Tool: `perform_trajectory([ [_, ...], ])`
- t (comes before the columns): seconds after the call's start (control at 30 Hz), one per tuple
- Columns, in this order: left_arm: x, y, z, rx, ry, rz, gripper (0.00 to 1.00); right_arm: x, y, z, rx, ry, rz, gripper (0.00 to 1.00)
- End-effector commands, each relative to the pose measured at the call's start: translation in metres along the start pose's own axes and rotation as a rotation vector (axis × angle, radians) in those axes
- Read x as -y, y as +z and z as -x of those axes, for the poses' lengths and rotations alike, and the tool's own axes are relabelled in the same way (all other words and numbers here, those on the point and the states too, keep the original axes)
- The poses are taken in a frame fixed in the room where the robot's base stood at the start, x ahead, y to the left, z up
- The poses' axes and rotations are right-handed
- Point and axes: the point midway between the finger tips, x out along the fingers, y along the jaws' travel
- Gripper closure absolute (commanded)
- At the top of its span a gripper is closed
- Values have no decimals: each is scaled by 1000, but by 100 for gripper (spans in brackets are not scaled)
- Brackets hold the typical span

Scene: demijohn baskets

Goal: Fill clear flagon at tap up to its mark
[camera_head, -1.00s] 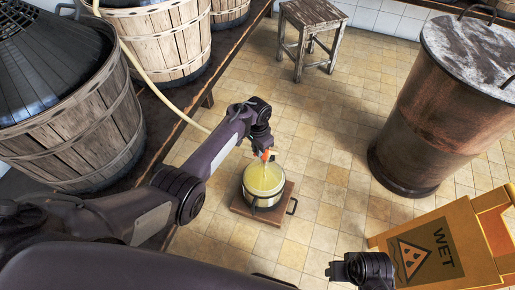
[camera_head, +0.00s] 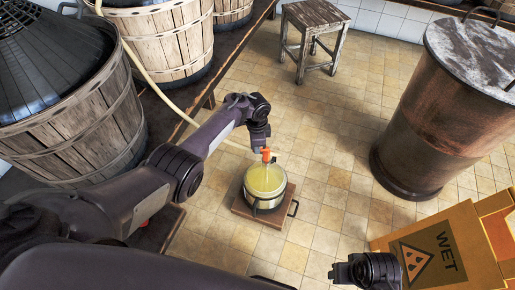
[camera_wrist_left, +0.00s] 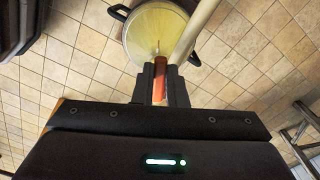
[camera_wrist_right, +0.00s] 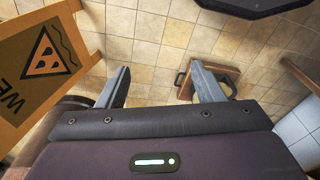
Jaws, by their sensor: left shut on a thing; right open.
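A pale round vessel (camera_head: 265,201) of yellowish liquid stands on a wooden board on the floor. Its open top and dark side handles show in the left wrist view (camera_wrist_left: 158,35). No separate clear flagon or fill mark can be made out. My left gripper (camera_head: 265,149) is shut on an orange-red tap (camera_head: 267,156), held above the vessel; the tap sits between the fingertips in the left wrist view (camera_wrist_left: 159,80). A thin pale streak shows below it. My right gripper (camera_wrist_right: 162,85) is open and empty, apart from the vessel; in the head view it is at the lower right (camera_head: 345,271).
The board (camera_head: 243,209) has a dark handle. A pale hose (camera_head: 160,92) runs from the basketed demijohns (camera_head: 85,125) at left. A rusty drum (camera_head: 430,120) and a yellow WET sign (camera_head: 440,250) stand at right, a wooden stool (camera_head: 314,15) at back. Tiles between are clear.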

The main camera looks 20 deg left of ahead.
Motion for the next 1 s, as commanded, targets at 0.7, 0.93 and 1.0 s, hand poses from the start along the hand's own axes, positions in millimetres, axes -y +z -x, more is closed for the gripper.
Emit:
perform_trajectory([
  [0.7, 16, -4, -1, -1, -1, -448, 100, 22, -14, 20, -126, -31, 58, 39],
  [0.93, 16, -4, 0, 0, 0, -476, 100, 24, -16, 19, -144, -35, 62, 39],
  [1.0, 16, -4, 0, 0, 0, -478, 100, 24, -16, 20, -145, -35, 62, 39],
])
